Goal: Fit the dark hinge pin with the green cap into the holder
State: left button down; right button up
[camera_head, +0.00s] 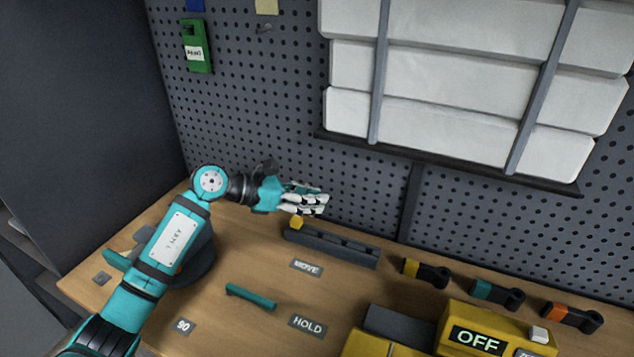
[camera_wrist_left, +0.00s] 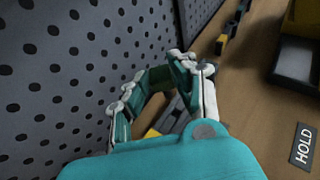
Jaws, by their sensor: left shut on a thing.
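My left gripper (camera_head: 308,201) is at the back of the table, above the left end of a long dark slotted block (camera_head: 345,250), which looks like the holder. It also shows in the left wrist view (camera_wrist_left: 160,85), with its fingers curled. A dark green piece (camera_wrist_left: 158,77) shows between the fingers and looks like the green cap of the hinge pin. The fingers hide the rest of the pin, and I cannot tell its tilt. A yellow piece (camera_head: 296,222) sits at the block's left end. My right gripper is not in view.
A teal bar (camera_head: 250,297) lies on the table near the HOLD label (camera_head: 307,325). Dark pieces with yellow (camera_head: 426,272), teal (camera_head: 497,294) and orange (camera_head: 573,316) bands lie at the right. A yellow box (camera_head: 490,330) reads OFF. The pegboard (camera_head: 250,120) rises close behind the gripper.

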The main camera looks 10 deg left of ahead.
pick_arm(q)
notch_tip(320, 180, down, 3)
jog(key=shift+s+b, duration=0.1)
jog(key=shift+b, duration=0.8)
jog(key=shift+f+b, duration=0.45)
jog(key=shift+f, duration=0.35)
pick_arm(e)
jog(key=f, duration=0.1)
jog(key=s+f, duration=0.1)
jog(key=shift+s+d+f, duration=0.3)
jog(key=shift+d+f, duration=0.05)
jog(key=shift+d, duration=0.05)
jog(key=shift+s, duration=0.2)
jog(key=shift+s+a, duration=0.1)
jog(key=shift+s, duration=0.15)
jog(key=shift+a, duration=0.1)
